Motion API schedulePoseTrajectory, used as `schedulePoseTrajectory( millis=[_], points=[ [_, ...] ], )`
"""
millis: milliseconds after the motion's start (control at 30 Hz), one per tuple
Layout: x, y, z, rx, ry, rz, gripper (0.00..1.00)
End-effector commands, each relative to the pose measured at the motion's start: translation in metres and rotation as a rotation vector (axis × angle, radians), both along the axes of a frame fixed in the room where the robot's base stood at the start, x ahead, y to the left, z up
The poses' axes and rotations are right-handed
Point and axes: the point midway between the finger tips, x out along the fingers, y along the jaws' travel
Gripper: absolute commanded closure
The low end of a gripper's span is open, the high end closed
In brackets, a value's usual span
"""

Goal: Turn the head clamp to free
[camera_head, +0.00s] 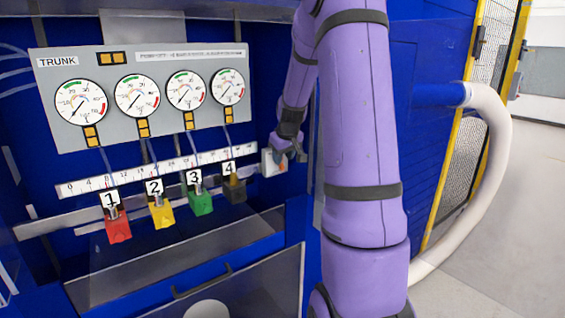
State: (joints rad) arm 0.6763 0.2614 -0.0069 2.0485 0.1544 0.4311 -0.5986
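My purple arm comes down the right half of the head view and folds back toward the machine. My gripper (283,152) is small and dark in this view, at the right end of the numbered scale. It is beside a small white block with an orange mark (268,166), and I cannot tell if they touch. No part is labelled head clamp; this white block may be it, but I cannot tell. The gripper's fingers are too small and partly hidden to show whether they are open.
A grey TRUNK panel (100,62) carries several dial gauges. A white hose (497,140) and yellow-framed mesh fence stand at right.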

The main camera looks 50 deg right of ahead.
Motion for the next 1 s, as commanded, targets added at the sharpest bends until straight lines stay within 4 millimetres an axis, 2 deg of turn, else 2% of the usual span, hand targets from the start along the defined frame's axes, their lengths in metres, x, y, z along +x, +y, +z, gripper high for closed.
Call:
schedulePoseTrajectory(
  millis=[33, 200, 400, 600, 867, 1000],
  points=[
    [-0.003, 0.002, 0.011, -0.003, -0.004, 0.0, 0.61],
    [-0.015, 0.008, 0.04, -0.002, -0.003, -0.001, 0.61],
    [-0.023, 0.013, 0.063, -0.001, -0.002, 0.0, 0.61],
    [-0.027, 0.015, 0.07, 0.0, 0.001, 0.0, 0.61],
    [-0.027, 0.015, 0.07, 0.001, 0.001, 0.0, 0.61],
    [-0.021, 0.026, 0.07, 0.01, 0.014, 0.016, 0.61]
  ],
)
